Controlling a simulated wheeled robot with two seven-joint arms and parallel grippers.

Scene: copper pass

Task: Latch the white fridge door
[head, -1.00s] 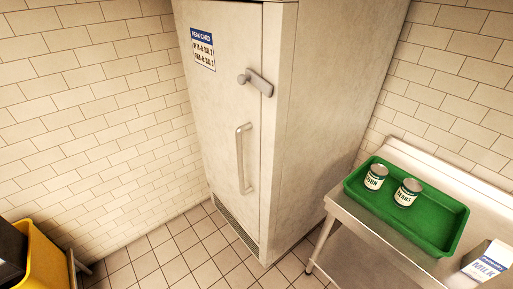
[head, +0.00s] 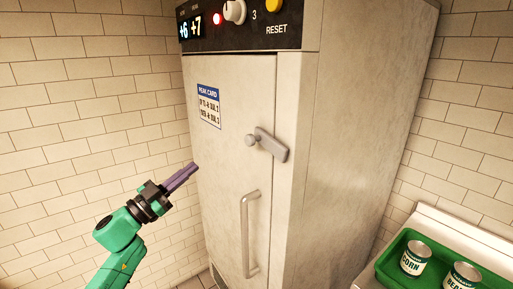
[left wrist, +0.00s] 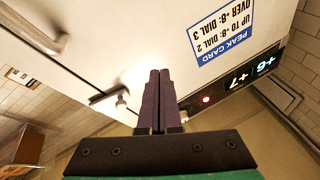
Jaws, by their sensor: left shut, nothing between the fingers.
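The white fridge (head: 230,160) stands in the middle of the head view, and its door looks closed against the frame. A grey latch (head: 268,144) with a round knob sits near the door's right edge, its lever slanting down to the right. Below it is a vertical bar handle (head: 248,235). My left gripper (head: 192,168) is shut and empty, left of the latch and apart from it. In the left wrist view, upside down, the shut fingers (left wrist: 159,80) point toward the door, with the latch (left wrist: 112,97) beside them. My right gripper is not in view.
A control panel (head: 290,14) with displays, a dial and a reset button tops the fridge. A peak card (head: 209,105) is on the door. At the right, a green tray (head: 400,243) holds cans (head: 414,260). A tiled wall is close on the left.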

